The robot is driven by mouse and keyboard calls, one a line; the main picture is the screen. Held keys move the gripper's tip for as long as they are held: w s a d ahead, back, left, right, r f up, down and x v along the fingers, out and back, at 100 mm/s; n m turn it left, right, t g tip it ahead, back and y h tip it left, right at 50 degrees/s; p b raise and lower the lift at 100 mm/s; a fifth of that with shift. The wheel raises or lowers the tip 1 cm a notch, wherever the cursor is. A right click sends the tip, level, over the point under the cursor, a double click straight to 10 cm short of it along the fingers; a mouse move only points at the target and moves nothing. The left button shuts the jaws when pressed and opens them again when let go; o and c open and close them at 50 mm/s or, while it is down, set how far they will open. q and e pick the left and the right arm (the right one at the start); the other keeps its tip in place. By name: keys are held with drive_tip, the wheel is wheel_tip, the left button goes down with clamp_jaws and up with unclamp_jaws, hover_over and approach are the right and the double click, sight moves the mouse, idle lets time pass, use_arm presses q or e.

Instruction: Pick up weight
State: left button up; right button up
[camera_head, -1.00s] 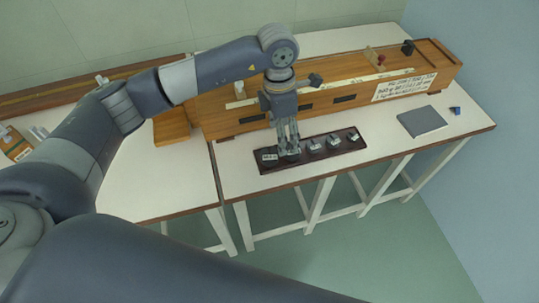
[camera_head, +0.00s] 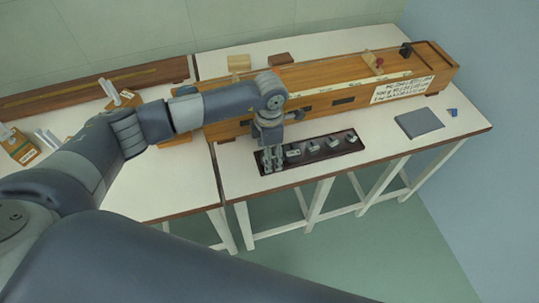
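A dark tray (camera_head: 300,166) on the bench holds several small dark weights with pale labels in a row. My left gripper (camera_head: 273,165) points down at the left end of this tray. Its fingers cover the place of the leftmost weight, which I cannot make out clearly. Whether the fingers touch or hold it cannot be told. To the right of the gripper stand a weight (camera_head: 293,153), another weight (camera_head: 313,147) and more weights toward the tray's right end, including the rightmost weight (camera_head: 351,138). My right gripper is not in view.
A long wooden spectrometer box (camera_head: 310,100) stands behind the tray. A grey notebook (camera_head: 419,123) and a small blue object (camera_head: 453,112) lie on the right of the white bench (camera_head: 370,165). A second bench (camera_head: 165,190) adjoins on the left.

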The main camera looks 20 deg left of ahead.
use_arm(q)
drive_tip(key=shift+f, duration=0.15)
drive_tip(key=shift+c, duration=0.6)
drive_tip(key=c, duration=1.4)
drive_tip(key=shift+c, duration=0.2)
